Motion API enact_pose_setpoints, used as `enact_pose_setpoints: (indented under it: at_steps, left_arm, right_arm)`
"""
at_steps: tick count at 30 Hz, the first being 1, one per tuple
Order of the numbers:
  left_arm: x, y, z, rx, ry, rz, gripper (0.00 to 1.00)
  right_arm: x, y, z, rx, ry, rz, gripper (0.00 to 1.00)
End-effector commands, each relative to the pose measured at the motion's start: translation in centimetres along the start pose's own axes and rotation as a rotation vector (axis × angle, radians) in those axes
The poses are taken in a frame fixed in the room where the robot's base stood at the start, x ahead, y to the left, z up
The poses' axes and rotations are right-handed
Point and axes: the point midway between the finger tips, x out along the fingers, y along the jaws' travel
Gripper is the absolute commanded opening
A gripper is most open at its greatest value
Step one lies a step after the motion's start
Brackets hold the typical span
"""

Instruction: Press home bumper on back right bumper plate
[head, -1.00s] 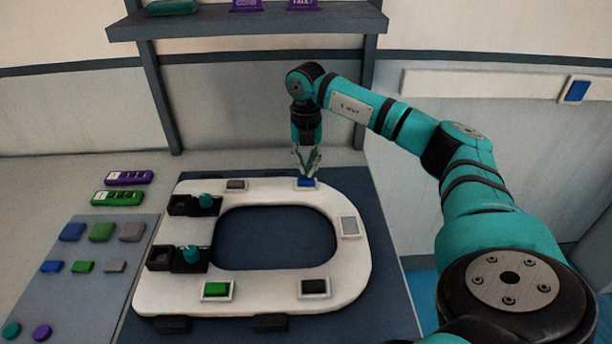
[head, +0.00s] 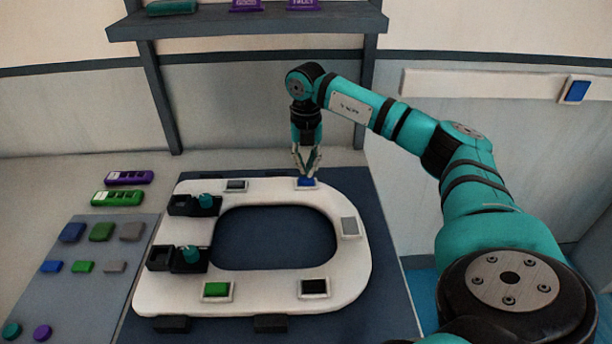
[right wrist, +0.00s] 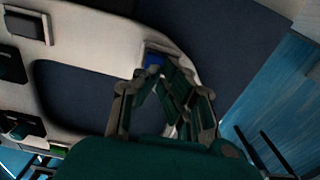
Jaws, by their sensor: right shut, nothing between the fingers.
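A white seat-shaped ring (head: 160,290) lies on a dark blue mat, with several small bumper plates on it. The plate at the ring's back right holds a blue bumper (head: 306,183); it also shows in the right wrist view (right wrist: 154,60). My right gripper (head: 306,175) points down with its fingertips right at the blue bumper. It is shut and empty, and in the right wrist view its fingers (right wrist: 160,80) cover part of the plate. I cannot tell whether the tips touch the bumper or how deep it sits. My left gripper is not in view.
Black hinge blocks (head: 160,257) sit on the ring's left. Loose coloured blocks (head: 102,231) lie on a grey mat. A shelf (head: 250,22) hangs behind.

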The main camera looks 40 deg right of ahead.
Motion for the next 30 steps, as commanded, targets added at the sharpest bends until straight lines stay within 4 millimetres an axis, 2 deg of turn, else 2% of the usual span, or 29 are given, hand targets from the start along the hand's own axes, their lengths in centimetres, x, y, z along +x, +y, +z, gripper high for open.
enact_pose_setpoints:
  at_steps: [30]
  left_arm:
    - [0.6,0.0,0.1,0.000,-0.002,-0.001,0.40]
  right_arm:
    - [1.3,0.0,0.0,0.000,0.000,-0.001,0.00]
